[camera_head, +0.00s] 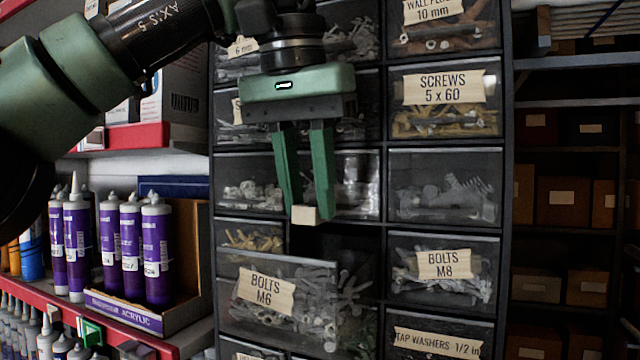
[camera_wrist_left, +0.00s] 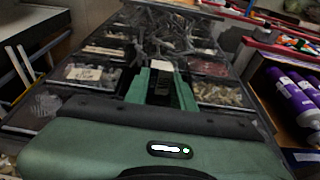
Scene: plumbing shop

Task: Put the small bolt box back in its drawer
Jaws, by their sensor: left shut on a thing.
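My left gripper (camera_head: 305,210) points down in front of the drawer cabinet. It is shut on a small cream box (camera_head: 304,216), held at the fingertips. The box also shows as a pale block between the fingertips in the left wrist view (camera_wrist_left: 162,66). The drawer labelled BOLTS M6 (camera_head: 235,318) is pulled out below the gripper, with many loose metal bolts (camera_head: 325,312) in it. The held box is above and behind the drawer's front and apart from the bolts, as far as I can tell. My right gripper is in neither view.
Closed clear-fronted drawers surround the open one, such as BOLTS M8 (camera_head: 443,264) and SCREWS 5 x 60 (camera_head: 444,88). Purple sealant tubes (camera_head: 157,253) stand in a carton on the red-edged shelf at left. Dark shelves with brown boxes (camera_head: 563,202) are at right.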

